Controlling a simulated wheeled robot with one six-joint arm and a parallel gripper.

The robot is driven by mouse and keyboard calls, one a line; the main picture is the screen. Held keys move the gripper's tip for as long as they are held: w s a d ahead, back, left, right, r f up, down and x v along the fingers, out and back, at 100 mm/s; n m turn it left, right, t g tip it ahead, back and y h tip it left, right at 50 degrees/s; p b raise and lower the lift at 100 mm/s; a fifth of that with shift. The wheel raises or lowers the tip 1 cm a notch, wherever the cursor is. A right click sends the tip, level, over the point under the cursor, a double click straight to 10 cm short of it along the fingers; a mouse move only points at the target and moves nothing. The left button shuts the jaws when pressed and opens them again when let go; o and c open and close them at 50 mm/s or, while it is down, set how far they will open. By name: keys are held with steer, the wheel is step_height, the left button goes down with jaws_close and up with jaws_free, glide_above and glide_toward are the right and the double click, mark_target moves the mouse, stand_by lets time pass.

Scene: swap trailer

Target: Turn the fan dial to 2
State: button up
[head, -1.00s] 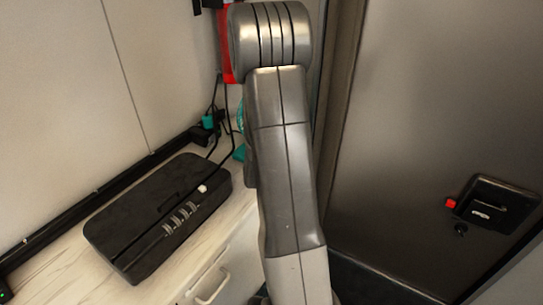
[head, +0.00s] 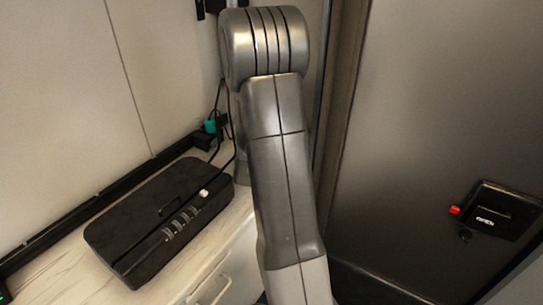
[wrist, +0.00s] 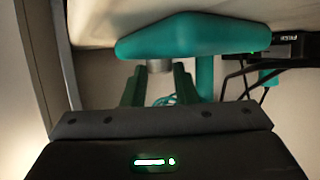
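In the wrist view the teal fan base (wrist: 190,38) lies across the top, with a teal post (wrist: 204,78) below it at right. A short grey cylindrical knob (wrist: 160,66), which looks like the fan dial, sticks out from the base. My gripper (wrist: 159,72) has its two dark green fingers apart, one on each side of the knob. A small gap seems to show on each side, so it looks open around the knob's end. I cannot read any dial marks. In the head view my arm hides the gripper and the fan.
A black case (head: 150,225) with small dials and a white knob lies on the pale counter (head: 60,270), left of my arm. Black cables (head: 222,140) run behind it, and show in the wrist view. A grey door (head: 430,120) with a black latch (head: 497,211) stands at right.

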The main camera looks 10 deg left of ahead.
steer(key=o, duration=0.4)
steer(key=p+v, duration=0.1)
steer(key=v, duration=1.3)
steer(key=shift+w, duration=0.2)
steer(key=b+x, duration=0.1)
steer(key=x, duration=1.2)
steer(key=shift+w+f, duration=0.25)
steer(key=shift+w, duration=0.05)
steer(key=shift+s, duration=0.1)
